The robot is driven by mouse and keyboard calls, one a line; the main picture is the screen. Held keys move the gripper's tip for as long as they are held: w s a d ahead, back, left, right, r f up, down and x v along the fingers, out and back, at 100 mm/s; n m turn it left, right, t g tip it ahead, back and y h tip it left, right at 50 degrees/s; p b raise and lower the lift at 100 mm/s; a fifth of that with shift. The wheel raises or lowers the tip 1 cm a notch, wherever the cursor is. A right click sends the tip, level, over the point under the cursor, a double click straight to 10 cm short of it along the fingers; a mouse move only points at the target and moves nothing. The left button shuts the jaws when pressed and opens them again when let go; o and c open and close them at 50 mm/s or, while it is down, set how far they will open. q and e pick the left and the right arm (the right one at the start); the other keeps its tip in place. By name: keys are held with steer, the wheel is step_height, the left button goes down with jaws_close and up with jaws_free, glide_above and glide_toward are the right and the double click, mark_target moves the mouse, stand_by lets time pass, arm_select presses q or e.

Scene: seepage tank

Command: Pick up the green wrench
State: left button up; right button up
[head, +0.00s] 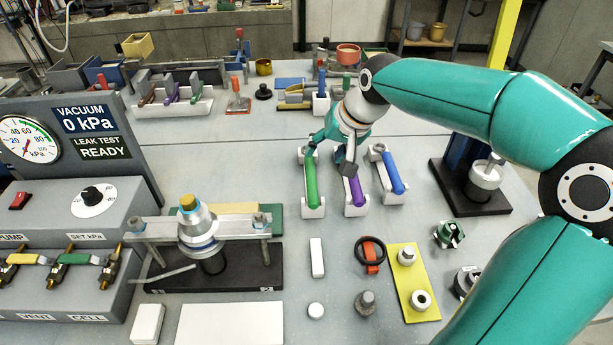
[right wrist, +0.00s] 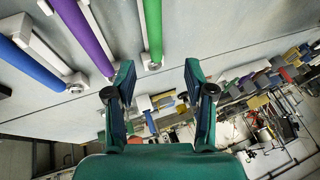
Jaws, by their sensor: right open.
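The green wrench (head: 312,184) rests upright in the picture in a white holder, left of a purple one (head: 356,190) and a blue one (head: 391,173). Its green handle (right wrist: 154,28) also shows at the top of the right wrist view. My right gripper (head: 327,160) is open and empty over the far ends of the green and purple tools. In the wrist view its two fingers (right wrist: 157,85) are spread, with the green handle's end beyond the gap and apart from them. The far end of the green tool is partly hidden by a finger. My left gripper is not in view.
A yellow plate (head: 408,262) with metal parts and a black ring on a red base (head: 371,256) lie nearer. A metal fixture on a dark base (head: 215,275) stands to the left. Trays with tools (head: 172,108) line the back. Bare table lies left of the holders.

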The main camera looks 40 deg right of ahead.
mark_target(312, 172)
steer(key=x, duration=1.1)
steer(key=shift+s+d+f, duration=0.1)
steer(key=shift+d+f, duration=0.25)
steer(key=shift+c, duration=0.2)
jaws_close()
